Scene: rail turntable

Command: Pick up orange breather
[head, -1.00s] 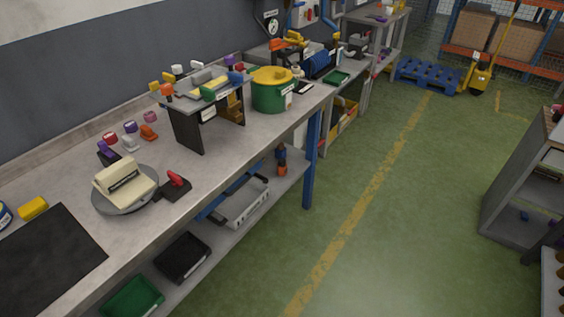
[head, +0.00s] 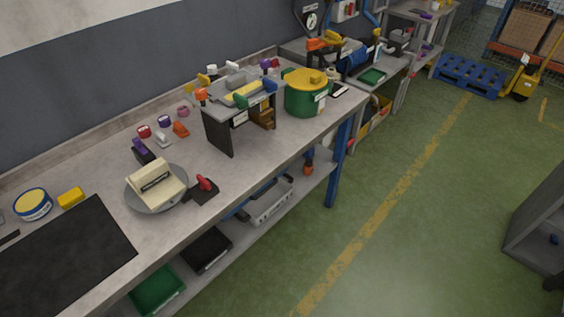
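Small orange pieces show in several places, and I cannot tell which one is the breather. One orange piece (head: 180,129) lies on the workbench (head: 205,170), left of the small raised stand (head: 218,134). Another orange piece (head: 201,94) is at the left end of the stand's top. An orange and blue item (head: 308,167) is on the lower shelf under the bench. Neither of my grippers is in view.
A turntable (head: 172,204) carries a cream block (head: 157,183), with a red-handled device (head: 204,187) beside it. A green pot with a yellow lid (head: 306,98) stands right of the stand. A black mat (head: 60,262) covers the near left bench. Green floor (head: 430,230) is open at right.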

